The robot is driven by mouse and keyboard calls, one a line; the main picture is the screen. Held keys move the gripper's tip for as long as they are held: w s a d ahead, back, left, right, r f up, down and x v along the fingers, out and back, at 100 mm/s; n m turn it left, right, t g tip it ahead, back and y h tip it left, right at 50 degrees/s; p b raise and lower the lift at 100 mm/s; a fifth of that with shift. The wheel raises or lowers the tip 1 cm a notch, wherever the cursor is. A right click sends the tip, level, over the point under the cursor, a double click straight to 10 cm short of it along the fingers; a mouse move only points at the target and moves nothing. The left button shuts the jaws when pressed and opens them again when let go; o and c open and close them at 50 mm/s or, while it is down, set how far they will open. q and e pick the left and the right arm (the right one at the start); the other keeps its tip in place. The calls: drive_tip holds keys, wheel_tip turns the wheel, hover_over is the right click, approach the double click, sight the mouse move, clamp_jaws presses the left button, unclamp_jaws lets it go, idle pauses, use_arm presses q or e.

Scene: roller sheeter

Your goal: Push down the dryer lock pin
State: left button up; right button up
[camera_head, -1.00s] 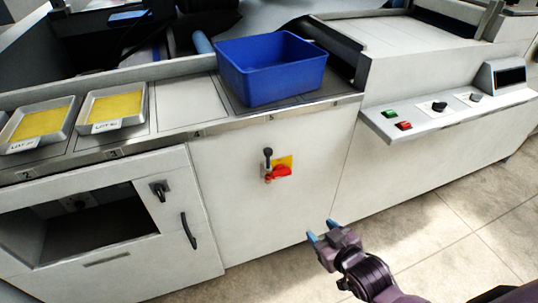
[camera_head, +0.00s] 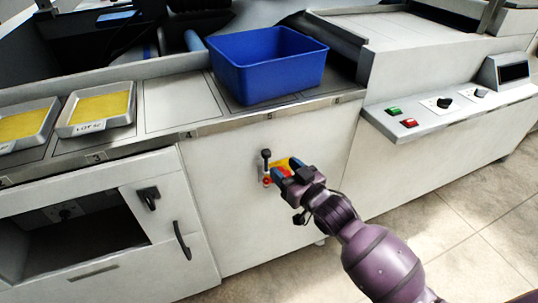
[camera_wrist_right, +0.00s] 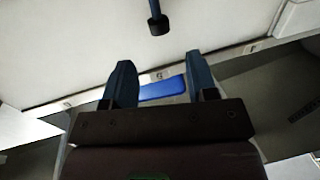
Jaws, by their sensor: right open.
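A pin with a black knob (camera_head: 266,154) stands upright on the white front panel, just left of a yellow plate with a red handle (camera_head: 267,181). I take it to be the lock pin. My right gripper (camera_head: 284,170) is in front of the yellow plate, right of the pin and slightly below its knob, and hides much of the plate. In the right wrist view the black-tipped pin (camera_wrist_right: 158,24) is beyond the two open fingers (camera_wrist_right: 161,78), apart from them. Nothing is between the fingers. My left gripper is not in view.
A blue bin (camera_head: 268,66) stands on the counter above. Two trays of yellow material, one being this tray (camera_head: 68,128), are at left. A cabinet with a black latch (camera_head: 148,197) and handle (camera_head: 182,240) is lower left. A control shelf (camera_head: 455,116) juts out at right.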

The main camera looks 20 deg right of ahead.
sight(269, 154)
drive_tip(key=shift+b+x, duration=0.6)
drive_tip(key=shift+x, duration=2.9)
clamp_jaws()
